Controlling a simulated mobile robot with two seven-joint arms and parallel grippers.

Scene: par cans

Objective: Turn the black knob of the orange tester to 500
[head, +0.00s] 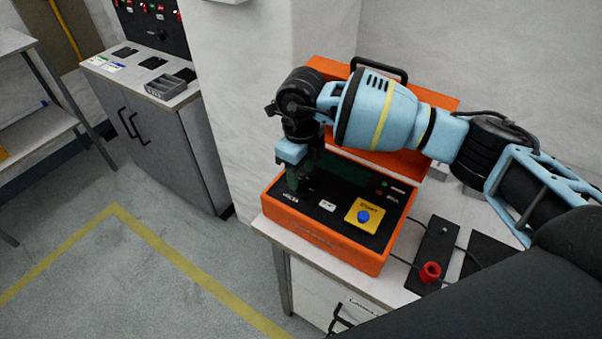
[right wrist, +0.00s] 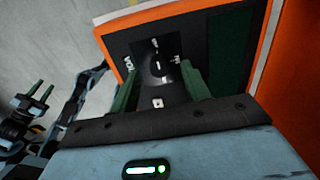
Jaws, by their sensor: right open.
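The orange tester (head: 325,241) stands on a white bench with its lid raised at the back. Its dark panel carries a yellow plate with a blue button (head: 363,215). My right gripper (head: 301,180) points down over the panel's left part and hides the knob in the head view. In the right wrist view the black knob (right wrist: 158,66), with a white mark, shows between the two green fingers, which are apart. I cannot tell the knob's setting or whether the fingers touch it. My left gripper (right wrist: 42,95) shows small at the left of the right wrist view, its fingers apart.
A black box with a red knob (head: 429,272) and cables lies right of the tester. The wall is close behind the tester.

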